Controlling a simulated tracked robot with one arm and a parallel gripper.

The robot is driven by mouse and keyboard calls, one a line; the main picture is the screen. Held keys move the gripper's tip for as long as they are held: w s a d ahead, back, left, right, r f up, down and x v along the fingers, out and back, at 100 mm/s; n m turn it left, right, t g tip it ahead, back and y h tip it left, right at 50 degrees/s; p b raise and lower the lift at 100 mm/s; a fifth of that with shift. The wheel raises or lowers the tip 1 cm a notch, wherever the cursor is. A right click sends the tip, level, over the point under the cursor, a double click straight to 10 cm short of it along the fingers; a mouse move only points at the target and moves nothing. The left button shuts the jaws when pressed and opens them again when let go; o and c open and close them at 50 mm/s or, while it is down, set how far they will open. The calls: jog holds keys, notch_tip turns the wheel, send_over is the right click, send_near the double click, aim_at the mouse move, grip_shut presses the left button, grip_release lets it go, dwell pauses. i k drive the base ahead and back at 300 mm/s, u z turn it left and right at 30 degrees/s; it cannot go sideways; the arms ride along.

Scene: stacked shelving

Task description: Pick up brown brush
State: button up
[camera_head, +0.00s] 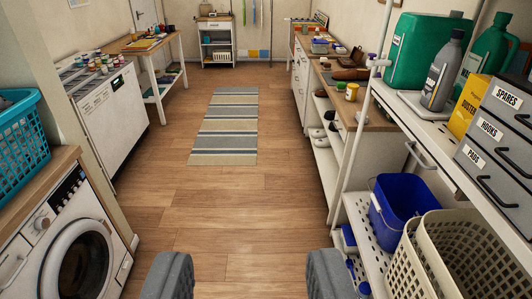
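My gripper (247,276) shows at the bottom edge as two dark grey fingers, wide apart, with only wooden floor between them. It is open and empty. A long, low brown object (350,75) lies on the wooden worktop at the right, well ahead of my gripper. It may be a brush or a shoe; it is too small to tell. No other thing in view is clearly a brown brush.
A striped rug (225,125) lies on the clear floor ahead. White perforated shelving (425,120) at the right holds bottles, drawers, a blue bucket (398,208) and a cream basket (450,260). A washing machine (70,245) stands at the left.

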aim_at(327, 65)
jog(key=u, duration=0.25)
jog(key=i, duration=3.85)
jog(key=z, duration=0.25)
jog(key=i, duration=1.25)
jog(key=z, duration=0.75)
jog(key=i, duration=1.4)
jog(key=z, duration=0.6)
jog(key=i, duration=0.7)
jog(key=z, duration=0.2)
